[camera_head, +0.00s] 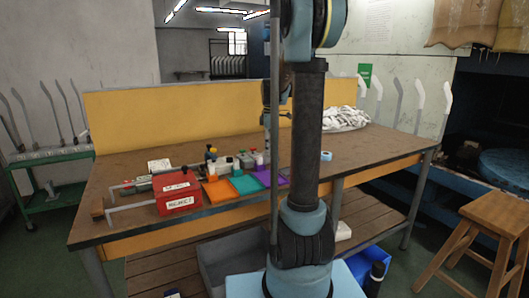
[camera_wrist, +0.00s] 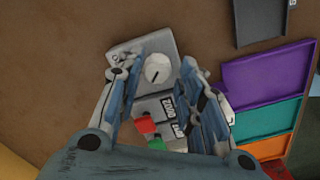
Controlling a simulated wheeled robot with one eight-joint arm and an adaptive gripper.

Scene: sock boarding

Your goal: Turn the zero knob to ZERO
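In the wrist view a round white knob (camera_wrist: 158,68) with a dark line across it sits on a light grey box (camera_wrist: 128,54). The line runs close to upright in the picture, leaning slightly. My gripper (camera_wrist: 156,72) is open, with one finger left of the knob and one right of it. A gap shows on the left side; I cannot tell whether either finger touches it. White labels with dark lettering (camera_wrist: 167,107) lie below the knob, partly hidden by the right finger and too small to read surely. In the head view the knob is not visible.
The workbench (camera_head: 350,150) holds a red box (camera_head: 178,192), an orange tray (camera_head: 217,189), a teal tray (camera_head: 246,184), a purple tray (camera_head: 265,176), small bottles and a pile of white socks (camera_head: 342,118). A wooden stool (camera_head: 496,212) stands at right. The bench's right part is mostly clear.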

